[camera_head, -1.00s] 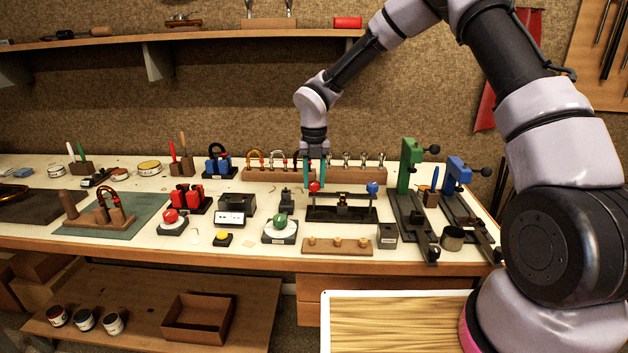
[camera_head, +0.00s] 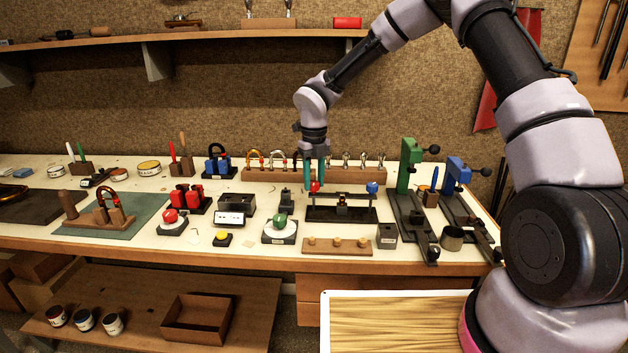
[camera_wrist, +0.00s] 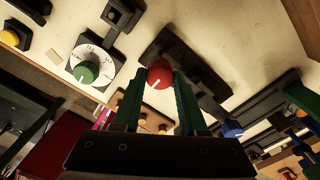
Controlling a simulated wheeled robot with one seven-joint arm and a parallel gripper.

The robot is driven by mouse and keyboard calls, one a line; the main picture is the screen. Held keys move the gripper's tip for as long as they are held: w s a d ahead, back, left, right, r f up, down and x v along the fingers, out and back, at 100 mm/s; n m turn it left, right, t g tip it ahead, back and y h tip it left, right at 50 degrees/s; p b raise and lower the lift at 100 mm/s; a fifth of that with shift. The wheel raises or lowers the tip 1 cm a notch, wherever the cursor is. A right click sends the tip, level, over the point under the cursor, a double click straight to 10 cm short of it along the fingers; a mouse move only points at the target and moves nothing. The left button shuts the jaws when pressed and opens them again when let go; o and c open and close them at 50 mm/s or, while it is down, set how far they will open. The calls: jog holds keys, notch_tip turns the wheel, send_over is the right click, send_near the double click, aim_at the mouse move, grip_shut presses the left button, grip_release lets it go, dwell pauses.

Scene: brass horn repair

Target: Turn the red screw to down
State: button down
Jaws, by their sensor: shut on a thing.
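The red screw (camera_head: 315,187) is a round red knob at the left end of a dark fixture (camera_head: 342,213) on the bench. It also shows in the wrist view (camera_wrist: 159,72), with a short white mark pointing toward the lower left of that picture. My gripper (camera_head: 315,183) points down at it from above. Its green fingers (camera_wrist: 159,82) stand on either side of the red screw and are shut on it. A blue screw (camera_head: 372,187) is at the fixture's right end and also shows in the wrist view (camera_wrist: 231,129).
A green knob on a white dial (camera_head: 280,221) stands to the left. A green clamp (camera_head: 410,165) and a blue clamp (camera_head: 457,175) stand to the right. A wooden block with several pegs (camera_head: 337,246) lies in front. A rack of horn parts (camera_head: 358,173) is behind.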

aim_at(314, 183)
jog(key=shift+c, duration=2.2)
grip_release()
notch_tip(314, 183, up, 11)
jog(key=shift+f, duration=0.1)
